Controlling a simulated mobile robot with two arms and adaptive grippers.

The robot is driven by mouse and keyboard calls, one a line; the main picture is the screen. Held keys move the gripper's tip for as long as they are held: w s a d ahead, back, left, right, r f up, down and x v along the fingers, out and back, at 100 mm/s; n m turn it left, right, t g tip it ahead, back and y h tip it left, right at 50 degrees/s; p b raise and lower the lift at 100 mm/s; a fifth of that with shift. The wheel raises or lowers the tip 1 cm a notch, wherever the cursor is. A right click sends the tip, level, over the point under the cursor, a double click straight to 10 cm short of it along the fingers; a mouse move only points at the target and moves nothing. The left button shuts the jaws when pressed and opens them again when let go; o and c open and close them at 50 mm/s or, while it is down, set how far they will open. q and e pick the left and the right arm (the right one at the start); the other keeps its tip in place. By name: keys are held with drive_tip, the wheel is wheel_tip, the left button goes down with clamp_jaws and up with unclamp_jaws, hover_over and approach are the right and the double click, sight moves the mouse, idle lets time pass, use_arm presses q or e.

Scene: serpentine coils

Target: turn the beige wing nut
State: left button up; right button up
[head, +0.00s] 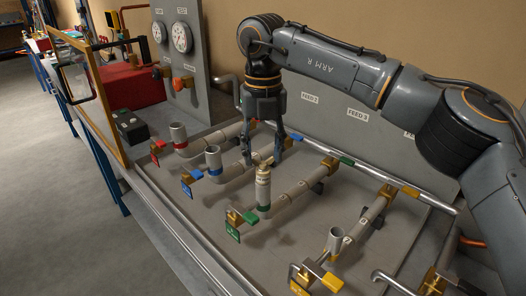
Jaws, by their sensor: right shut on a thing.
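The beige wing nut (262,162) sits on top of an upright beige cylinder (263,185), which stands on a pipe with a green band. My right gripper (263,161) comes down from above, with its two dark fingers on either side of the nut. It is shut on the wing nut. The fingers partly hide the nut, and its exact turn angle is hard to see. My left gripper is not in view.
Coloured valve handles line the front. A gauge panel (180,70) and the feed panel (335,105) rise behind.

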sight(264, 157)
drive_tip(key=shift+w+r+m, duration=0.15)
drive_tip(key=shift+r+m, duration=0.2)
drive_tip(key=shift+m, duration=0.05)
drive_tip(key=o, duration=1)
drive_tip(key=shift+c, duration=0.2)
drive_tip(key=shift+o, duration=1)
drive_tip(key=shift+f, duration=0.15)
wheel_tip(264, 157, up, 12)
